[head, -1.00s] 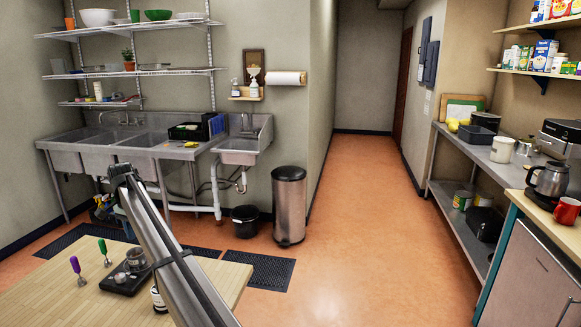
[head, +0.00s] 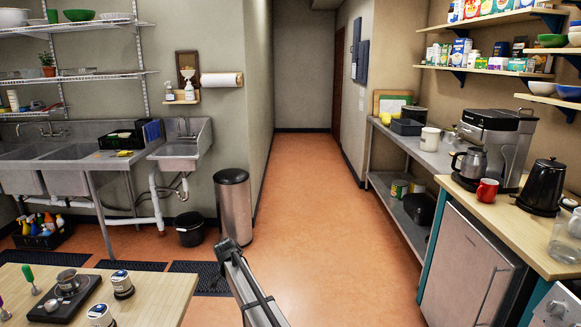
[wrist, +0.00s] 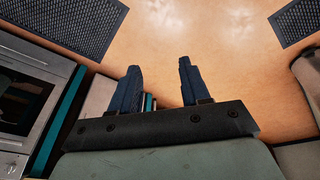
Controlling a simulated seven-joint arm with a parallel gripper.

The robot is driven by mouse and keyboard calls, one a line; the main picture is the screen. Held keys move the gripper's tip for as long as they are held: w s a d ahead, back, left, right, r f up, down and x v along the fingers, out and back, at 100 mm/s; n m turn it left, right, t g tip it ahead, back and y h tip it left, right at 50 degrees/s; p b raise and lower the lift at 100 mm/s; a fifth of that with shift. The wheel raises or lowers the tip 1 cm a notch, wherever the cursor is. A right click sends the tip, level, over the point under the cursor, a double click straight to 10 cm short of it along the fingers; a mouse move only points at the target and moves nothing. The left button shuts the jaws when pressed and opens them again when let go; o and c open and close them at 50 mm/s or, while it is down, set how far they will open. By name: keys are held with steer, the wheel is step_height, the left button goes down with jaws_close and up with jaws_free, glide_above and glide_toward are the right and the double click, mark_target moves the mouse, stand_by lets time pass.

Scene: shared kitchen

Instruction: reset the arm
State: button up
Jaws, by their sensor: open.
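My gripper (wrist: 158,88) shows in the wrist view with its two dark blue fingers apart and nothing between them. Beyond the fingers is the orange floor. In the head view only a grey link of my arm shows at the bottom middle, in front of the floor; the fingers cannot be made out there.
A wooden table (head: 165,295) with a black scale (head: 65,298) and small jars is at lower left. A counter (head: 500,222) with a red mug (head: 487,190) and a black kettle (head: 542,186) is at right. A steel bin (head: 234,205) stands mid-left. The aisle floor (head: 320,200) is clear.

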steer(key=s+d+f+n+g, duration=0.4)
steer(key=s+d+f, duration=1.9)
steer(key=s+f, duration=0.15)
steer(key=s+d+f+n+g+y, duration=0.1)
steer(key=s+d+f, duration=0.1)
steer(key=s, duration=0.9)
steer(key=s+d+f+n+g, duration=0.1)
steer(key=s+d+f, duration=0.2)
steer(key=s, duration=0.8)
steer(key=s+d+f+n+g+y, duration=0.1)
steer(key=s+d, duration=0.4)
steer(key=s, duration=0.7)
steer(key=shift+d+f+n+g+y, duration=0.35)
steer(key=shift+f+n+g, duration=0.15)
steer(key=shift+f+g, duration=0.15)
